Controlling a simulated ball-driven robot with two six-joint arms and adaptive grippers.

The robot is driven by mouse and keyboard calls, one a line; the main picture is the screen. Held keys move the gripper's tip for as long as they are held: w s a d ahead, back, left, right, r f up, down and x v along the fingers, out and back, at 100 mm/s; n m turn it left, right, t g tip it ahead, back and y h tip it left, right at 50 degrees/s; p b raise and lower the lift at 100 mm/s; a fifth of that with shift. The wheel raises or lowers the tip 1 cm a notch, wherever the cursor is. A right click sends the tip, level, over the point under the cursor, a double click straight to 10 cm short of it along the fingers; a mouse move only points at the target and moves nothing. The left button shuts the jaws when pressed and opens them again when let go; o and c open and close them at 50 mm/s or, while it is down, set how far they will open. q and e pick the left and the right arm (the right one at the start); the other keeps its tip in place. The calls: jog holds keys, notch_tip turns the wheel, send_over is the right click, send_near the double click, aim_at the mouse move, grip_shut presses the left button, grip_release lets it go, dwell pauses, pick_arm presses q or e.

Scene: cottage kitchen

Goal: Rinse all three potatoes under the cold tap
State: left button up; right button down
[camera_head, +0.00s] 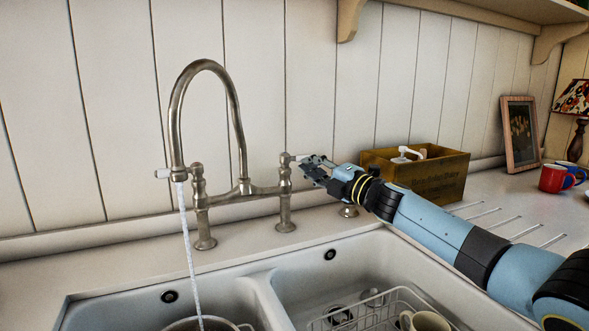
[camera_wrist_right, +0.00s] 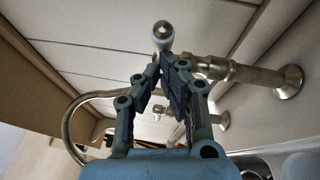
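The brass-coloured bridge tap (camera_head: 235,115) stands behind the sink. A thin stream of water (camera_head: 188,245) runs from its spout into the left basin. My right gripper (camera_head: 308,165) is at the right tap lever (camera_head: 292,158). In the right wrist view, the fingers (camera_wrist_right: 163,75) come together with the lever's white end (camera_wrist_right: 162,32) just beyond the tips; I cannot tell whether they touch it. A round-rimmed vessel (camera_head: 198,323) sits under the stream, mostly cut off by the lower edge. No potatoes show. My left gripper is not in view.
The right basin holds a white wire rack (camera_head: 375,305) and a cream mug (camera_head: 430,321). A wooden box (camera_head: 425,172) with a pump bottle stands behind my right arm. A red mug (camera_head: 551,178), a picture frame (camera_head: 521,135) and a lamp (camera_head: 574,98) are at the far right.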

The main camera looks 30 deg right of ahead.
jog(key=shift+w+d+n+g+y+b, duration=0.2)
jog(key=shift+w+d+n+y+b, duration=0.15)
jog(key=shift+w+d+y+b, duration=0.25)
jog(key=shift+w+d+n+g+y+b, duration=0.3)
jog(key=shift+d+y+b, duration=0.2)
jog(key=shift+d+b, duration=0.25)
jog(key=shift+f, duration=0.1)
